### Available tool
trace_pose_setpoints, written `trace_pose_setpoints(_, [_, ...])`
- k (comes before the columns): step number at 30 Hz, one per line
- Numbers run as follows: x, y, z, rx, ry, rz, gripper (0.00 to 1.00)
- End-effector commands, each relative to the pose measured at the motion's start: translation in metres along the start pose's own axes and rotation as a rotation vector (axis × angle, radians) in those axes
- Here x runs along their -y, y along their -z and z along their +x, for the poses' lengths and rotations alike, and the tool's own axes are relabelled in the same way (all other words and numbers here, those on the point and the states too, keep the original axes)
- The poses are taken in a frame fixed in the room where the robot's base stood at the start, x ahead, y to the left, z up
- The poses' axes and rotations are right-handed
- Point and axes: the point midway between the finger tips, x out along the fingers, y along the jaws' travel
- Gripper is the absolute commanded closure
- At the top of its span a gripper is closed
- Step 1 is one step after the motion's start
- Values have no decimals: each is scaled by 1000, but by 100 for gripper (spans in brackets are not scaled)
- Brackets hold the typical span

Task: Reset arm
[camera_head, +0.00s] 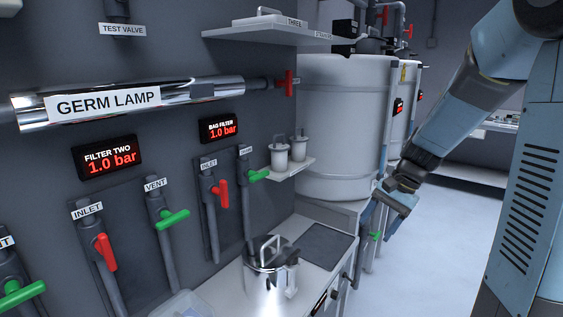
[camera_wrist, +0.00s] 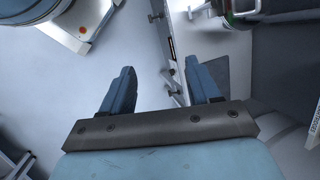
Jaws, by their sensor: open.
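My arm (camera_head: 450,112) comes in from the upper right of the head view and bends down. My gripper (camera_head: 385,205) hangs at its end, to the right of the counter's far end and in front of the large grey tank. In the wrist view my gripper (camera_wrist: 158,82) has its two blue fingers wide apart, with nothing between them. Pale floor and the edge of a long counter show beyond the fingers.
A metal lidded pot (camera_head: 270,275) stands on the counter (camera_head: 225,290), near a dark mat (camera_head: 328,245). A large grey tank (camera_head: 335,125) stands behind my gripper. Valves with red handles (camera_head: 220,194) and green handles (camera_head: 172,219) line the left wall. Floor (camera_head: 440,240) is clear at right.

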Motion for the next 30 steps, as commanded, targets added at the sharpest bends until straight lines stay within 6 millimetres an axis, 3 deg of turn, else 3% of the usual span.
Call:
trace_pose_setpoints(15, [-17,-90,-63,-289,-115,-366,38])
trace_pose_setpoints(30, [-55,-158,-103,-559,-198,-672,38])
